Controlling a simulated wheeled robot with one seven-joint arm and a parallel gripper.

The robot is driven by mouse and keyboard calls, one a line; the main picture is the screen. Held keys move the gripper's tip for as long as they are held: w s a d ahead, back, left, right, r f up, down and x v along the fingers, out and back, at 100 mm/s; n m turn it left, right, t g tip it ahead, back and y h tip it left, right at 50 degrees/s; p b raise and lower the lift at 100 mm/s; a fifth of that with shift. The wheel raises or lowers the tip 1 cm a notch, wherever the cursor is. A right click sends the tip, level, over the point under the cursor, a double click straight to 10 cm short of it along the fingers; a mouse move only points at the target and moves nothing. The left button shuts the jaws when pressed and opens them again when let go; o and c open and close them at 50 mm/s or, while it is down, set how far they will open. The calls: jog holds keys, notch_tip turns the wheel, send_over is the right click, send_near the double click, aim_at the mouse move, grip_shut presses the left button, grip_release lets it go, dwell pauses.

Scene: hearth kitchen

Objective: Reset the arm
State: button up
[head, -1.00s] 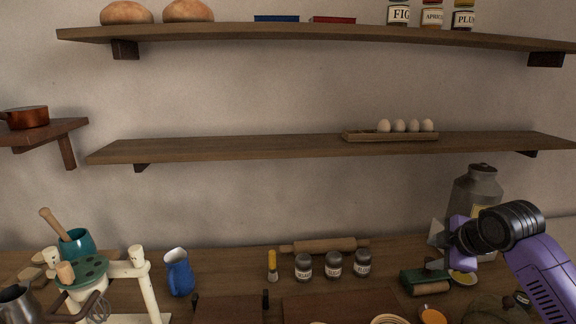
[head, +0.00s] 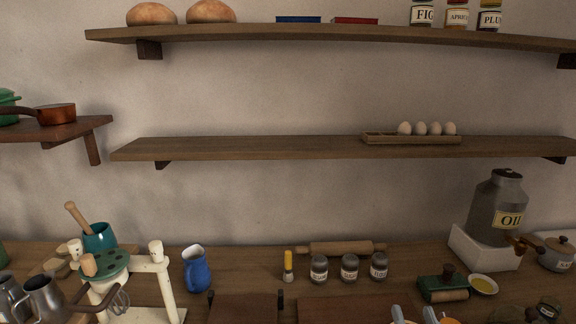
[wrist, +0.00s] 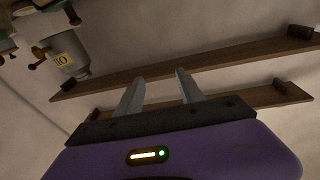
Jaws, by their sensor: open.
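My gripper (wrist: 160,76) shows in the wrist view with its two grey fingers apart and nothing between them. The wrist view is turned over, with bare wall and the wooden shelves beyond the fingers. The arm does not clearly show in the head view.
A counter holds a blue jug (head: 197,270), several spice jars (head: 349,268), a rolling pin (head: 341,248) and an oil can (head: 497,212) at right, also in the wrist view (wrist: 68,52). Above are a middle shelf (head: 250,148) with an egg tray (head: 411,140) and a top shelf (head: 300,32).

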jog(key=s+a+f+g, duration=0.1)
jog(key=s+f, duration=0.1)
jog(key=s, duration=1)
jog(key=s+a+f+n+g+y, duration=0.1)
jog(key=s+f+g, duration=0.1)
jog(key=s, duration=1.1)
jog(key=s+a+f+g, duration=0.1)
jog(key=s+f, duration=0.3)
jog(key=s, duration=0.8)
jog(key=shift+s+g, duration=0.2)
jog(key=shift+g, duration=0.1)
